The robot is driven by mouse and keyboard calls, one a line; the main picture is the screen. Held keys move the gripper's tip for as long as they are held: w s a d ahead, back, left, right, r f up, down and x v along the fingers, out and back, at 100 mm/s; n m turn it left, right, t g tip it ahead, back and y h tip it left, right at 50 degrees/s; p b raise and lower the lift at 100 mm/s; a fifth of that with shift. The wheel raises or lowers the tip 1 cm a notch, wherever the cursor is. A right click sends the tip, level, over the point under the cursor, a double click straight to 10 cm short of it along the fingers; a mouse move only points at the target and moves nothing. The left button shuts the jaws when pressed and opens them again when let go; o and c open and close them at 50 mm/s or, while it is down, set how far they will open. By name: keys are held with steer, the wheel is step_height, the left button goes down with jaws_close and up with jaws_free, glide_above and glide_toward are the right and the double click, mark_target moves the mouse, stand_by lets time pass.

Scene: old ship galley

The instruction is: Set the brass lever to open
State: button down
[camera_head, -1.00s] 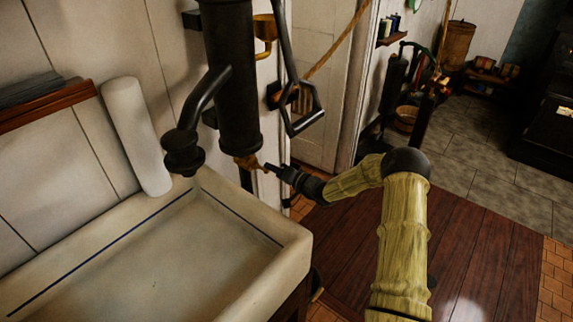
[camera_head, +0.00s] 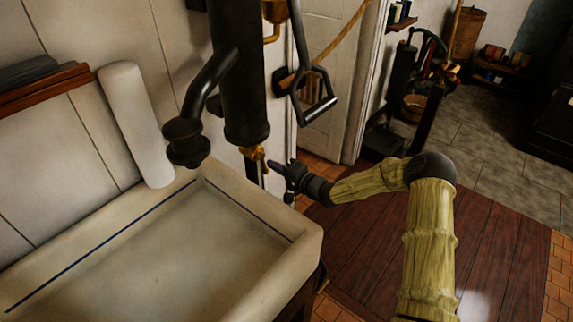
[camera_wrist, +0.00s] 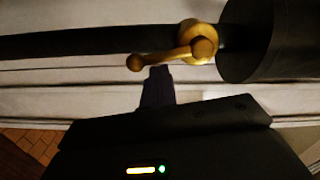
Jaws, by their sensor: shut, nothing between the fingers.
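The brass lever (camera_head: 262,158) is on the lower end of a dark upright pump body (camera_head: 240,90), above the right corner of the sink. In the wrist view the lever (camera_wrist: 172,56) is a short arm with a ball end, running left and slightly down from a round brass hub (camera_wrist: 199,40). My gripper (camera_head: 273,164) is just right of the lever in the head view. Nothing is held.
A pale sink (camera_head: 305,240) fills the lower left. A dark curved spout (camera_head: 190,130) hangs over it. A dark pump handle (camera_head: 315,95) and a rope (camera_head: 345,35) are behind my gripper. A white roll (camera_head: 137,125) stands at the wall. Wooden floor is open at the right.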

steer(key=shift+s+a, duration=0.15)
stand_by(0.6)
steer(key=s+d+b, duration=0.1)
steer(key=s+d, duration=0.1)
steer(key=d, duration=0.9)
steer(key=shift+s+d+r+b, duration=0.15)
steer(key=shift+s+r+b, duration=0.05)
steer(key=shift+s+b, duration=0.1)
steer(key=shift+w, duration=0.1)
